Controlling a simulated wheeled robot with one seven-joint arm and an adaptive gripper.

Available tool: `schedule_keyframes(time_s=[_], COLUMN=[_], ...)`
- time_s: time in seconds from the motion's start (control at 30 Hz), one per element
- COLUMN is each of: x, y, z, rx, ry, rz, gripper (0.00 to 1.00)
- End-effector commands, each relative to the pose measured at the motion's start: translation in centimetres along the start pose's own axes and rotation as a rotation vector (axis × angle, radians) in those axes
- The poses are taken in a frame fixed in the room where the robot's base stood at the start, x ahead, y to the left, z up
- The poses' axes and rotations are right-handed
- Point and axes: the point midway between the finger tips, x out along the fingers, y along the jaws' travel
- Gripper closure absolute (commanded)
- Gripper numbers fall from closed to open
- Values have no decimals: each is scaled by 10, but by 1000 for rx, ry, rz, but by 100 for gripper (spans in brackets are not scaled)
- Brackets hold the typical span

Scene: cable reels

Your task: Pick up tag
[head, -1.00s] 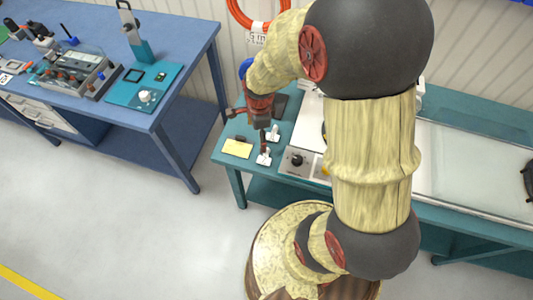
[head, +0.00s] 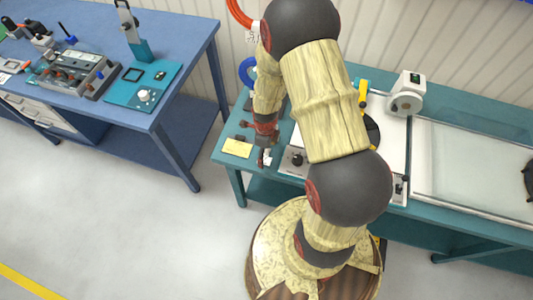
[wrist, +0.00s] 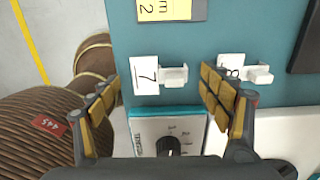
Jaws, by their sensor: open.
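A white tag marked 7 (wrist: 145,75), with a small white clip-like piece (wrist: 174,76) at its right, lies on the teal bench top in the wrist view. A second white tag (wrist: 231,66), its number partly hidden and perhaps 8, lies to the right with a similar piece (wrist: 260,73). My gripper (wrist: 162,98) is open, with one finger left of the tag marked 7 and the other between the two tags, overlapping the second tag's lower edge in the picture. In the head view my gripper (head: 265,147) is low over the bench's left end and partly covers the tags.
A yellow card (head: 237,148) lies on the teal bench near its left edge. A control box with a black knob (wrist: 169,146) stands close below the tags in the wrist view. A dark flat object (wrist: 305,38) lies at the right. Brown reels (wrist: 40,130) stand beside the bench.

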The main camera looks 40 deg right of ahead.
Motion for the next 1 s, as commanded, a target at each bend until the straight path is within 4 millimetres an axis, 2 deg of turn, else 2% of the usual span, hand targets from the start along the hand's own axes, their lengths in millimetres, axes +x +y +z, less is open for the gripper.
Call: schedule_keyframes(time_s=[0.1,0.33,0.9,1.0], x=[12,12,12,12], y=[0,0,0,0], z=[0,0,0,0], rx=[0,0,-1,-1], ry=[0,-1,-1,-1], rz=[0,-1,-1,-1], gripper=[21,22,55,57])
